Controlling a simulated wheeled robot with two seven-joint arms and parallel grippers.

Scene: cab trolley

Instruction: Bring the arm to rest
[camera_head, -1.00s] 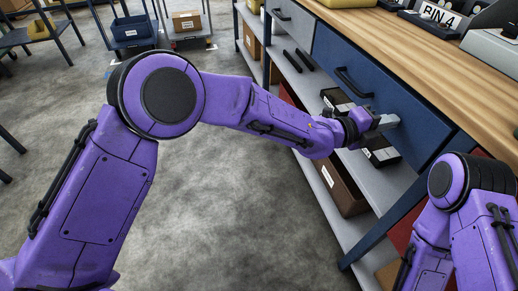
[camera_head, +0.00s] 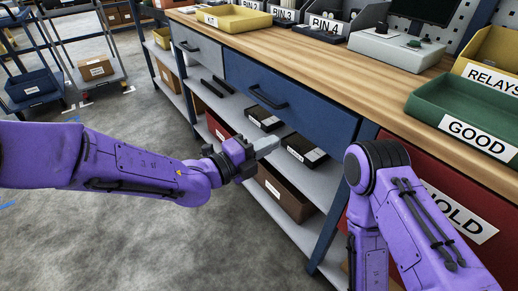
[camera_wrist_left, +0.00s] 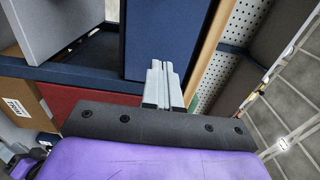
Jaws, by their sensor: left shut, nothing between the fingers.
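My left arm comes in from the left in the head view. Its gripper (camera_head: 268,146) is shut and empty, held out in front of the shelf under the workbench, apart from the blue drawer. In the left wrist view the two grey fingers (camera_wrist_left: 161,84) lie together, with the blue drawer front behind them. My right arm shows at the right of the head view, bent down in front of the bench; its gripper is out of the picture.
The workbench (camera_head: 300,50) has a blue drawer (camera_head: 290,98), a grey drawer (camera_head: 197,46) and a red HOLD front (camera_head: 420,185). Black boxes (camera_head: 305,150) and a brown bin (camera_head: 285,190) stand on shelves below. A green GOOD tray (camera_head: 465,112) is on top.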

